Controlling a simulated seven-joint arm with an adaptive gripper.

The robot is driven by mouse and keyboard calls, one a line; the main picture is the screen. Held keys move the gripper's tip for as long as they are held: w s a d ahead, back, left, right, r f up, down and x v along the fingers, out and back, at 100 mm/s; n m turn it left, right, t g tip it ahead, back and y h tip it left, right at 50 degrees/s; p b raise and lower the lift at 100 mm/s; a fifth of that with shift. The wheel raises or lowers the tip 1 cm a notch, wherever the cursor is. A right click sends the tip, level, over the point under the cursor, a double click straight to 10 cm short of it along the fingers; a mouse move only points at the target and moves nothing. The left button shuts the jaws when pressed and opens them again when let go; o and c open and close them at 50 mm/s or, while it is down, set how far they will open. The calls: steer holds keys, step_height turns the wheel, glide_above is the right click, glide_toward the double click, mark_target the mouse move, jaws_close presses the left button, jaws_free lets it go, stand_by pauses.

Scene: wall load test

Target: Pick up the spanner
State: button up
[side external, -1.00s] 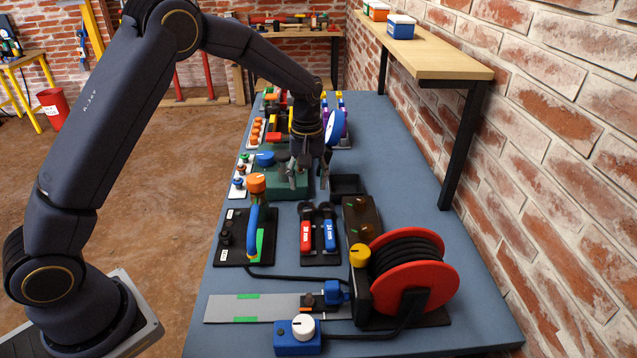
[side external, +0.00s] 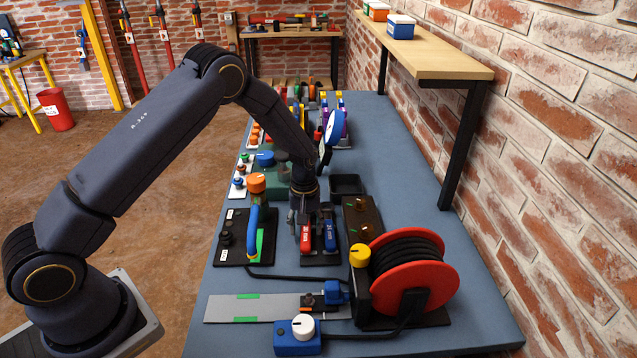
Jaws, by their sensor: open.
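Two spanners lie side by side on a black holder (side external: 318,259) on the blue-grey bench: one with a red handle (side external: 306,240) and one with a blue handle (side external: 330,236). My gripper (side external: 303,226) points down over the far end of the holder, close to the red-handled spanner. It is open, with nothing seen between its fingers. It hides the far ends of the spanners, and I cannot tell whether it touches either one.
A black panel with a blue lever (side external: 254,231) stands left of the holder. A brown box (side external: 361,219) with knobs is to the right, and a red cable reel (side external: 430,285) is nearer. A black open bin (side external: 346,186) sits behind. The bench's right side (side external: 410,190) is clear.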

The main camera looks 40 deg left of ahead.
jaws_close()
stand_by(0.5)
